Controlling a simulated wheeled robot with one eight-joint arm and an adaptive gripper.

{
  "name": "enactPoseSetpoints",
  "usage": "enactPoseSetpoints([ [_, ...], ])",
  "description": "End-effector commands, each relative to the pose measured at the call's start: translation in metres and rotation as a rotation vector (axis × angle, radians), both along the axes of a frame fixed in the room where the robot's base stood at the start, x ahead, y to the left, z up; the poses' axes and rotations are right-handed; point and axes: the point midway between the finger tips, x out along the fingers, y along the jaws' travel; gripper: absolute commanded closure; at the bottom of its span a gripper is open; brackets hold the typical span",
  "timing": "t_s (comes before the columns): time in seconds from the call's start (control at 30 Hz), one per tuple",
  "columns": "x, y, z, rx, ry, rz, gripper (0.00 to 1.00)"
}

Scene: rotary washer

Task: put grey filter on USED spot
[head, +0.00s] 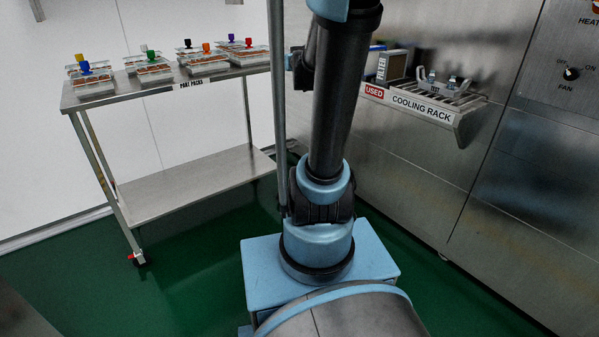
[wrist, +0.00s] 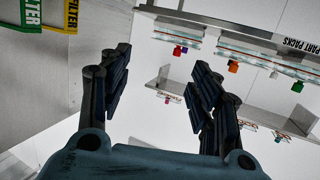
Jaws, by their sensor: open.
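A box-like filter (head: 395,67) with a brownish-grey face and a white FILTER label stands upright on the wall shelf in the head view. It is just behind and right of the red USED label (head: 374,91). In the wrist view, which looks upside down, a yellow-edged FILTER sign (wrist: 72,12) and a green-edged one (wrist: 31,14) show at the upper left; the filter itself is not clear there. My gripper (wrist: 162,82) is open and empty, its fingers wide apart. In the head view it is mostly hidden behind my arm.
A COOLING RACK (head: 421,107) shelf with a metal test fixture (head: 440,84) is right of the USED label. A steel cart (head: 190,185) with several part packs (head: 154,72) stands at the left. Green floor (head: 200,270) is clear between cart and wall.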

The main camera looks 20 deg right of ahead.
Motion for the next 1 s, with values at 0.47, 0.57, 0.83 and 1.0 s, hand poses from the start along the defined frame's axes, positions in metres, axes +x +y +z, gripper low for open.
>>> enactPoseSetpoints([
  [0.47,-0.198,0.088,-0.151,0.023,0.685,0.213,0.43],
  [0.57,-0.247,0.084,-0.181,0.011,0.840,0.182,0.43],
  [0.83,-0.341,0.059,-0.226,-0.029,1.124,0.044,0.43],
  [1.0,-0.358,0.049,-0.232,-0.035,1.176,0.005,0.43],
])
